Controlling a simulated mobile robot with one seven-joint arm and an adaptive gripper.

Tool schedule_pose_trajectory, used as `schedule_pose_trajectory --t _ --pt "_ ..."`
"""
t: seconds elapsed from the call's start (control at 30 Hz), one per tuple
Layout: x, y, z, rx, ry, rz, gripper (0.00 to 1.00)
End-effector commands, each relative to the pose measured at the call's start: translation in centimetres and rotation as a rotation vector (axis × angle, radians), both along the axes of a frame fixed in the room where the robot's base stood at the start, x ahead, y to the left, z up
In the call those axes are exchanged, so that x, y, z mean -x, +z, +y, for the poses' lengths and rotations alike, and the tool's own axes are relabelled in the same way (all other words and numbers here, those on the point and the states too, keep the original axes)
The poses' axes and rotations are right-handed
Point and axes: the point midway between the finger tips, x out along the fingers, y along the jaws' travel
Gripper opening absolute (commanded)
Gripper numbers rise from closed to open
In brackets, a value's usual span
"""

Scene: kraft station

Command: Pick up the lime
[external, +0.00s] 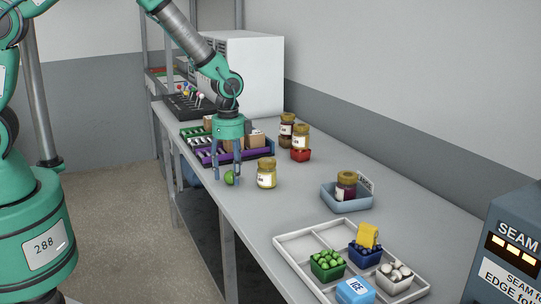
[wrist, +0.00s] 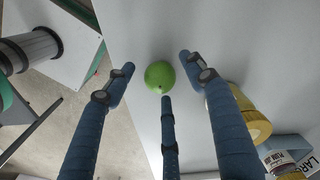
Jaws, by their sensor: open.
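The lime (external: 230,178) is a small round green fruit on the grey table near its left edge. In the wrist view the lime (wrist: 160,75) lies between and just ahead of the spread fingertips. My gripper (external: 226,178) points down at the lime and is open, with blue fingers. In the wrist view my gripper (wrist: 161,82) shows several fingers around the lime, apart from it at the sides. I cannot tell whether the lower middle finger touches the lime.
A yellow jar (external: 267,173) stands close to the right of the lime. A purple-fronted tray (external: 236,157) with boxes lies behind my gripper. A jar in a blue bin (external: 347,203) and a white divided tray (external: 292,239) are nearer the camera. The table edge is close on the left.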

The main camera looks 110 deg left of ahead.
Motion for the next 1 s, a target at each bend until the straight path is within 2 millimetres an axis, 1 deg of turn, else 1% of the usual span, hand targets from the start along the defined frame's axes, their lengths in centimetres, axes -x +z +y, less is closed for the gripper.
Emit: schedule_pose_trajectory --t 0.53,0.57,0.6,0.67,0.7,0.77,0.8,1.0 --pt "-0.01 -0.02 0.01 0.0 0.0 0.0 0.55" --pt "-0.01 -0.02 0.01 0.0 0.0 0.0 0.49" --pt "-0.01 -0.03 0.01 0.0 0.0 0.0 0.41" --pt "-0.01 -0.03 0.01 0.0 0.0 0.0 0.29" --pt "-0.01 -0.03 0.01 0.0 0.0 0.0 0.21" --pt "-0.01 -0.03 0.01 0.0 0.0 0.0 0.09" --pt "-0.01 -0.02 0.01 0.0 0.0 0.0 0.08" --pt "-0.01 -0.01 0.01 0.0 0.0 0.0 0.08"
